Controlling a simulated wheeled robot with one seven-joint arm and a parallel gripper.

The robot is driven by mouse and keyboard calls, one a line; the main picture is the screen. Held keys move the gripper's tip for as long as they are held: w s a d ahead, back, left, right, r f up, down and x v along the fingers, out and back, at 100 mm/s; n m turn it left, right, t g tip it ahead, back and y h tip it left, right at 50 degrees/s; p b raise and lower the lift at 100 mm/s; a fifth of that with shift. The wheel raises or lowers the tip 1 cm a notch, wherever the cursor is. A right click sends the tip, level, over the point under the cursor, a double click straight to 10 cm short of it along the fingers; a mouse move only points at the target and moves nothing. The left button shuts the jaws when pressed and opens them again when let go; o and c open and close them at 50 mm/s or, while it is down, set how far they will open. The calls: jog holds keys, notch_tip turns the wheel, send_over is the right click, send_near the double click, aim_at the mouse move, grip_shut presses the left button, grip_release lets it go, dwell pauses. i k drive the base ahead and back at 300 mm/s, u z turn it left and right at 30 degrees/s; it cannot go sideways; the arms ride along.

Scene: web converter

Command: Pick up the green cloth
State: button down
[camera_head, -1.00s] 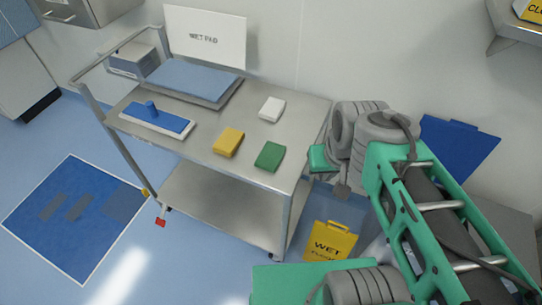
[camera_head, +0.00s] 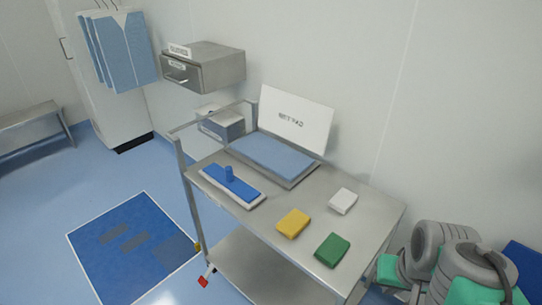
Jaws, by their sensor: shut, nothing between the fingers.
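The green cloth (camera_head: 332,250) is a small folded block lying flat on the top of a steel cart (camera_head: 372,225), near its front right edge. A yellow cloth (camera_head: 293,223) lies to its left and a white cloth (camera_head: 343,201) lies behind it, both apart from it. Grey and green links of my arm show at the lower right, right of the cart. My gripper's fingers are not in the picture. Nothing covers the green cloth.
A blue-and-white mop pad tool (camera_head: 232,186), a blue pad in a tray (camera_head: 272,158) and a white sign (camera_head: 296,122) are on the cart's left and back. A steel drawer box (camera_head: 203,68) hangs on the wall. Blue floor is open at left, around a dark blue mat (camera_head: 130,245).

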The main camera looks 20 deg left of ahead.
aim_at(334, 248)
jog(key=u, duration=0.35)
jog(key=k, duration=0.4)
jog(key=u, duration=1.4)
jog(key=i, duration=1.4)
jog(key=z, duration=0.05)
